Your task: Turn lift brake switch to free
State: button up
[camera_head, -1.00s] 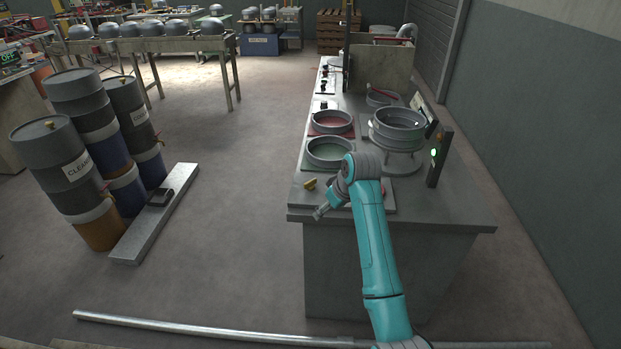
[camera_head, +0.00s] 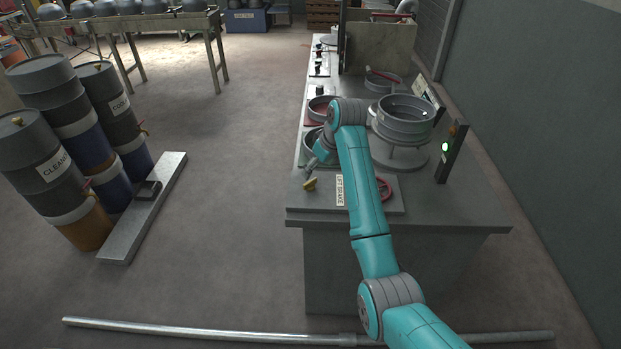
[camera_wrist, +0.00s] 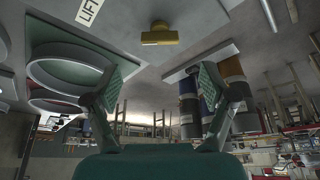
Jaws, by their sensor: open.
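The lift brake switch (camera_head: 310,184) is a small yellow knob at the near left corner of the bench, beside the white LIFT BRAKE label (camera_head: 340,190). In the wrist view the yellow switch (camera_wrist: 159,36) shows as a T-shaped handle at top centre, with part of the label (camera_wrist: 89,12) to its left. My gripper (camera_wrist: 161,82) is open and empty, and the switch lies between the lines of its fingers but beyond the tips. In the head view my gripper (camera_head: 309,170) is small, just behind and above the switch. I cannot read the switch's setting marks.
Drums (camera_head: 48,160) are on the left floor; a long pipe (camera_head: 200,332) lies in front.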

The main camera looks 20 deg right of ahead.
aim_at(311, 182)
jog(key=x, duration=0.8)
jog(key=shift+f, duration=0.1)
jog(key=c, duration=1.2)
